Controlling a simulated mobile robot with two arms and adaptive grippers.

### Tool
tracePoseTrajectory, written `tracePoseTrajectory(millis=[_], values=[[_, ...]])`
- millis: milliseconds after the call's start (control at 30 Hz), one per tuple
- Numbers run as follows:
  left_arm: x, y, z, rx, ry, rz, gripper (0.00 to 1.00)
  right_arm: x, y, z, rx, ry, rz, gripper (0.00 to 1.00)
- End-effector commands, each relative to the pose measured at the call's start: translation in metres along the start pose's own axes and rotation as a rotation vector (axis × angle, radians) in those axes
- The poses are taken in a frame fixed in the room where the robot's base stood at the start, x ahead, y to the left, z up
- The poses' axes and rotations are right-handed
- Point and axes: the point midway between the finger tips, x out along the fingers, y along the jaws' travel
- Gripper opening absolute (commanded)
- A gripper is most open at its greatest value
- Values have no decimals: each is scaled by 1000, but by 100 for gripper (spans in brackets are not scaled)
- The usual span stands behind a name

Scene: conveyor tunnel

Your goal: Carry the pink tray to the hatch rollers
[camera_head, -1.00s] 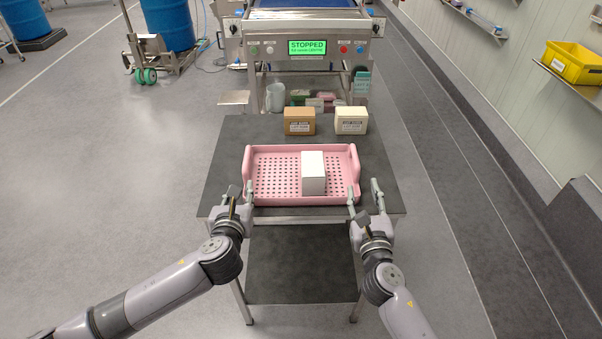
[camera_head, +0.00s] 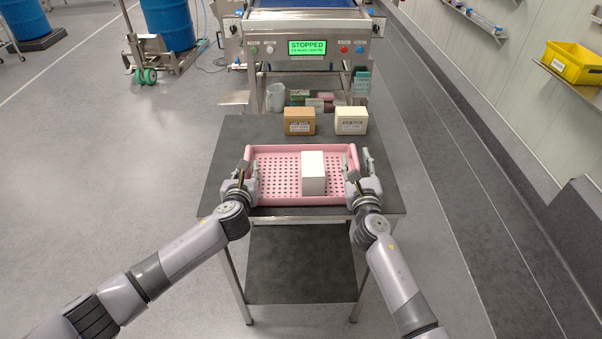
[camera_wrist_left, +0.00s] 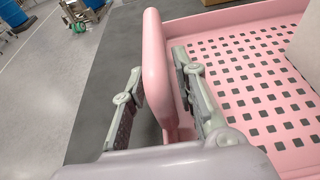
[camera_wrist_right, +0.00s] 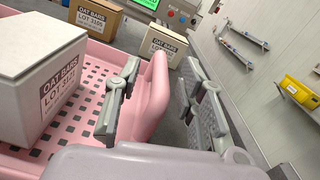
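The pink tray (camera_head: 275,178) lies on the dark table top, with a perforated floor and a raised handle at each end. A white box (camera_head: 314,173) stands in it, right of centre; the right wrist view shows an oat bars label on it. My left gripper (camera_head: 246,179) is open with its fingers on either side of the tray's left handle (camera_wrist_left: 156,65), with gaps visible. My right gripper (camera_head: 358,168) is open with its fingers on either side of the right handle (camera_wrist_right: 152,95). The hatch rollers are not clearly visible.
A brown box (camera_head: 299,121) and a cream box (camera_head: 351,121) stand on the table (camera_head: 228,160) behind the tray. Beyond is a machine with a green STOPPED screen (camera_head: 307,48) and a blue belt (camera_head: 300,16). Bare floor lies on the left.

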Motion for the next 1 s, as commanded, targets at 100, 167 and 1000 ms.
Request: tracePoseTrajectory(millis=[100, 167, 1000], values=[[0, 0, 0, 0, 0, 0, 27, 0, 0, 0, 0, 0, 0, 36], [0, 0, 0, 0, 0, 0, 23, 0, 0, 0, 0, -1, 0, 32], [0, 0, 0, 1, 1, 0, 0, 0, 0, 0, 0, 0, -1, 0]])
